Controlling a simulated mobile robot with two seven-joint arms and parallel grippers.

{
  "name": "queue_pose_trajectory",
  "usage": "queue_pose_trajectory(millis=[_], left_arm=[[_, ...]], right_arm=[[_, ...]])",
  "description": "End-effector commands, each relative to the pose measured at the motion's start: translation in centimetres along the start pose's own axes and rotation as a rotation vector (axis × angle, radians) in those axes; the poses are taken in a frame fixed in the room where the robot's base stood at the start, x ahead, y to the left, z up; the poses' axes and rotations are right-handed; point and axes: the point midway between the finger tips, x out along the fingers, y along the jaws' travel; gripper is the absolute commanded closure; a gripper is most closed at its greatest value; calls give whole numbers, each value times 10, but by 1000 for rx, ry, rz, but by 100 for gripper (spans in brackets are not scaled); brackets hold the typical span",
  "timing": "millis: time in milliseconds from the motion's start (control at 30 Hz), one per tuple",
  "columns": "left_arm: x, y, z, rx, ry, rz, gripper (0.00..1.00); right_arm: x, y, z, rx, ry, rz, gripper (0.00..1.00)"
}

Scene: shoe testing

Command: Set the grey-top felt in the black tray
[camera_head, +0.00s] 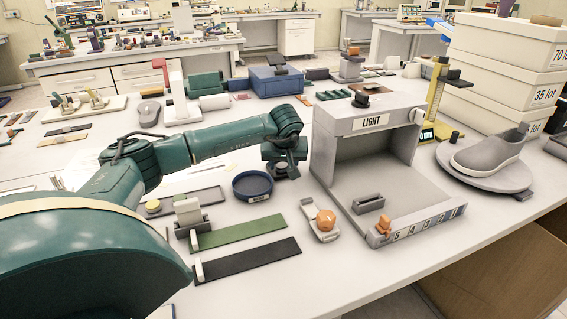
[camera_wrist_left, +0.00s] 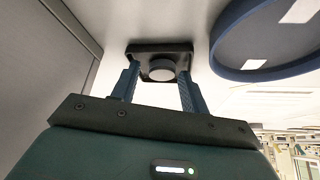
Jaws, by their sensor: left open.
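A round grey-top piece (camera_wrist_left: 161,70), which looks like the grey-top felt, sits within the outline of a small black square piece (camera_wrist_left: 150,48), which looks like the black tray, in the left wrist view. I cannot tell how deep it sits. My left gripper (camera_head: 284,163) is open in the head view, low over the table, right of the round blue dish and left of the light box. In the left wrist view its two fingers (camera_wrist_left: 158,83) stand apart on either side of the grey top, with no clear contact. The fingers partly hide the black piece in the head view. My right gripper is not in view.
The blue dish (camera_head: 252,187) stands close left of my gripper. The grey light box (camera_head: 365,160) stands close on the right. Green (camera_head: 240,230) and black (camera_head: 247,261) strips lie in front. A device with an orange knob (camera_head: 322,220) is nearer the front edge.

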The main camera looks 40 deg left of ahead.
Motion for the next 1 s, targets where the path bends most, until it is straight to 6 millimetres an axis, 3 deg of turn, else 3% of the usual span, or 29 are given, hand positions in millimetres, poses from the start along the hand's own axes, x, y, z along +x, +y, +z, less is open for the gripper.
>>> queue_pose_trajectory(millis=[167,400,600,800,1000], left_arm=[[-26,-2,-2,-1,1,-3,44],[-80,0,-1,0,4,1,44],[-115,1,-1,-1,2,2,44],[-130,1,0,0,-1,0,44],[-131,1,0,0,-1,0,44]], right_arm=[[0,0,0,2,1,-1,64],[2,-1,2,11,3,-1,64],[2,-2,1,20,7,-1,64],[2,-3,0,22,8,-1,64],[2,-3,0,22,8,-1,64]])
